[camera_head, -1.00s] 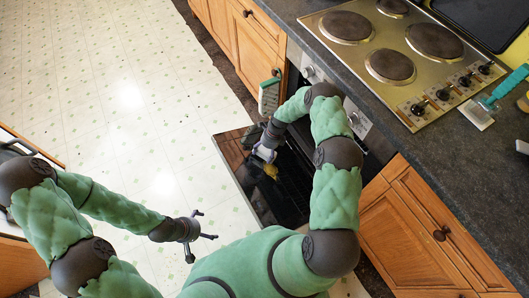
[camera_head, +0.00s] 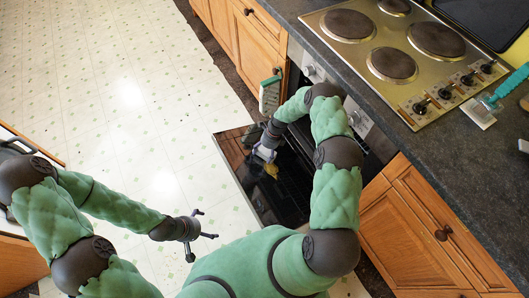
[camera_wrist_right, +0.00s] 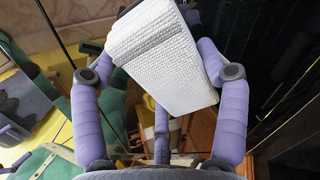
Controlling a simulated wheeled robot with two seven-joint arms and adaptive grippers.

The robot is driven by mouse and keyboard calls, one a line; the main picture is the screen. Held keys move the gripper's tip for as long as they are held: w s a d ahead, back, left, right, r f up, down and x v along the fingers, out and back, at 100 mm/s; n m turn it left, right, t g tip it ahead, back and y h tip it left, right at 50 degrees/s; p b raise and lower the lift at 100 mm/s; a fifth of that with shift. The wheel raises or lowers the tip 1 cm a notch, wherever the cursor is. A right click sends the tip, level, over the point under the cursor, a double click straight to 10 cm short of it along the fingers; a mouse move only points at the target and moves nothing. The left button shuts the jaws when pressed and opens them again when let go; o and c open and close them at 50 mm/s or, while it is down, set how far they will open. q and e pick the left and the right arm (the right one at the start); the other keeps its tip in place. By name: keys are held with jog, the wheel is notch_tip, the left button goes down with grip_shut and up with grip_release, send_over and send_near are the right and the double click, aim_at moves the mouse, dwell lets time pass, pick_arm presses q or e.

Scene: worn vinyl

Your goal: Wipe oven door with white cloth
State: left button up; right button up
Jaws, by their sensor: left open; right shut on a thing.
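The oven door (camera_head: 286,196) hangs open and flat, a dark glass panel with reflections. My right gripper (camera_head: 266,146) is over the door's left part in the head view. In the right wrist view the right gripper (camera_wrist_right: 160,85) is shut on the white cloth (camera_wrist_right: 165,55), a folded, textured block between its purple fingers. The dark glass of the door (camera_wrist_right: 275,60) fills the right of that view. I cannot tell whether the cloth touches the glass. My left gripper (camera_head: 207,224) is open and empty above the floor, left of the door.
A counter with a steel hob (camera_head: 405,55) runs along the right. A green-handled brush (camera_head: 482,112) lies on it. A green and white cloth-like item (camera_head: 269,94) hangs at a cabinet beside the oven. The tiled floor (camera_head: 120,95) at left is clear.

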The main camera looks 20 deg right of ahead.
aim_at(275, 176)
jog(key=shift+f, duration=0.2)
dwell(0.3)
jog(key=shift+s+r+p, duration=0.15)
jog(key=shift+s+p, duration=0.55)
jog(key=shift+s, duration=0.45)
jog(key=shift+s+d+p, duration=0.15)
jog(key=shift+s+p, duration=0.7)
jog(key=shift+s, duration=0.85)
jog(key=shift+s+d+p, duration=0.1)
jog(key=shift+s+p, duration=0.75)
jog(key=shift+s, duration=0.6)
jog(key=shift+s+d+p, duration=0.1)
jog(key=shift+s+p, duration=0.45)
jog(key=shift+s, duration=0.85)
